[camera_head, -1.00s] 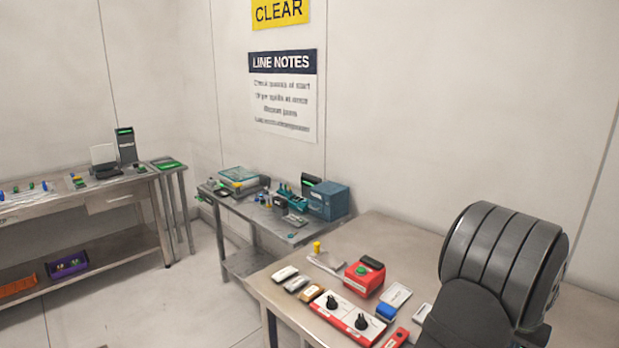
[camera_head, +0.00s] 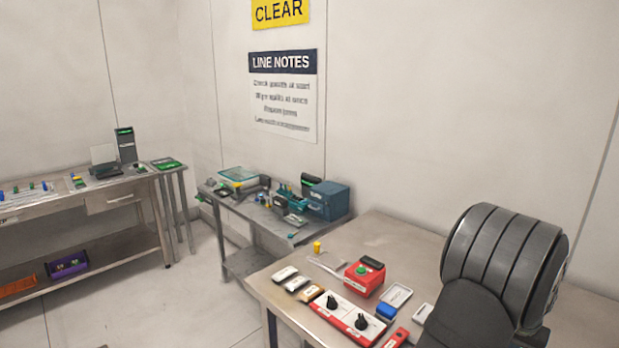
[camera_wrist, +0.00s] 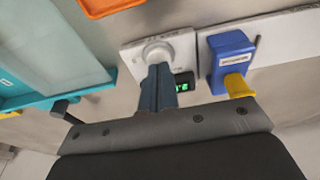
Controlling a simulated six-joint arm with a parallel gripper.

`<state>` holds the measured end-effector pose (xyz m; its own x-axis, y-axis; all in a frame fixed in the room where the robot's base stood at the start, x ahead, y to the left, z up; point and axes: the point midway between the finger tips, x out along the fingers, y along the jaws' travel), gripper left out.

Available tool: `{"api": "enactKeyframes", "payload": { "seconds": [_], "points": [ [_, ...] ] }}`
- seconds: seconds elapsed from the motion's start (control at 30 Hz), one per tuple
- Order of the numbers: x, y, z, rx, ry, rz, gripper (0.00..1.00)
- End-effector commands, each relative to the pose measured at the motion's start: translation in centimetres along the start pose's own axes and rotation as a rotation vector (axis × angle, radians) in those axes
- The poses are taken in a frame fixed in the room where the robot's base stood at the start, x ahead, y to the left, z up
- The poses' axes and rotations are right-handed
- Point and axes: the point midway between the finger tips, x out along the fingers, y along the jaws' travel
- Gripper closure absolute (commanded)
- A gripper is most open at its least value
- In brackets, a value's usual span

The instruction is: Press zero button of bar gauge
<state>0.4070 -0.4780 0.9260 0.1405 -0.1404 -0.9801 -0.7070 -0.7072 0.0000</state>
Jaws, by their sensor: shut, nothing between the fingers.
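In the wrist view, a white plate-like device (camera_wrist: 184,46) with a round pale button or knob (camera_wrist: 158,50) and a small green-lit display (camera_wrist: 184,82) lies just past my gripper. It looks like the bar gauge, but I see no label that confirms this. My gripper (camera_wrist: 158,70) is shut and empty. Its dark blue fingertips overlap the lower edge of the round button in the picture and hide part of the plate. I cannot tell whether they touch it. In the head view my gripper is out of sight; I cannot pick out the gauge there.
A blue box (camera_wrist: 230,48) with a yellow part (camera_wrist: 238,85) stands close right of the plate. A teal-edged tray (camera_wrist: 92,88) is at left, an orange item (camera_wrist: 108,6) at the top. In the head view, the near bench (camera_head: 380,237) holds a red box (camera_head: 364,278) and several small items.

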Motion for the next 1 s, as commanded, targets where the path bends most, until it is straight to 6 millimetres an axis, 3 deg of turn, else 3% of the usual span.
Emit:
{"api": "enactKeyframes", "payload": {
  "seconds": [0.57, 1.0],
  "points": [
    [0.8, 0.0, 0.2, 0.000, 0.000, 0.000, 1.00],
    [-2.4, 0.0, -0.5, 0.000, 0.002, 0.000, 1.00]
  ]
}}
